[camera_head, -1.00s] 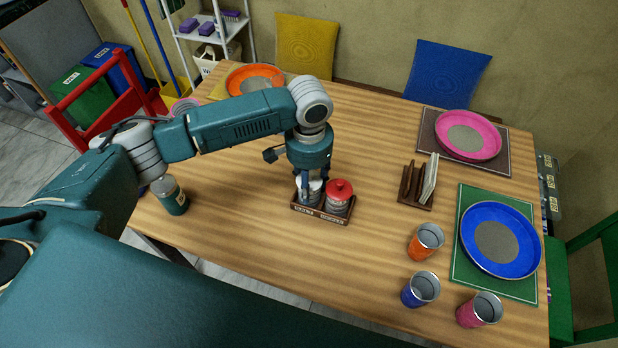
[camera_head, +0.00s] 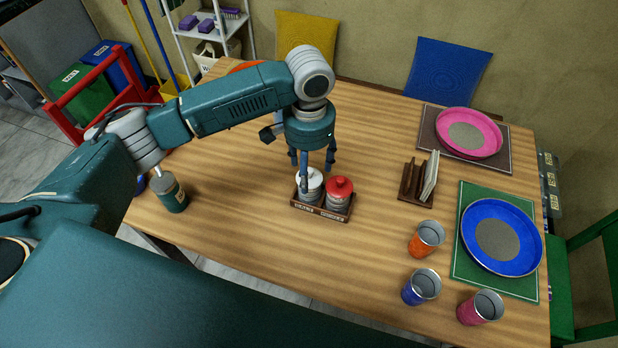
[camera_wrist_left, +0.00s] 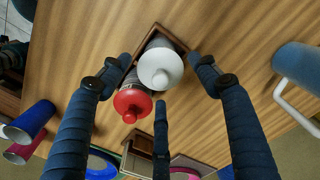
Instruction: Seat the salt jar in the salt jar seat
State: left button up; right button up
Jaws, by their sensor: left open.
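The salt jar, with a white lid (camera_head: 311,181), stands upright in the left place of a small wooden caddy (camera_head: 322,211). A jar with a red lid (camera_head: 340,188) stands beside it in the right place. In the left wrist view the white lid (camera_wrist_left: 160,68) lies between my fingers, apart from them. My left gripper (camera_head: 311,163) is open above the salt jar, its fingers spread around and over the lid. One finger hides part of the jar in the head view. The caddy's front labels are too small to read. My right gripper is not in view.
A wooden napkin holder (camera_head: 417,182) and orange (camera_head: 426,239), blue (camera_head: 421,287) and pink (camera_head: 480,307) cups are to the right. The table in front of the caddy is clear.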

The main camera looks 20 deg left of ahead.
pick_arm(q)
notch_tip(320, 180, up, 7)
jog(key=shift+r, duration=0.1)
dwell(0.7)
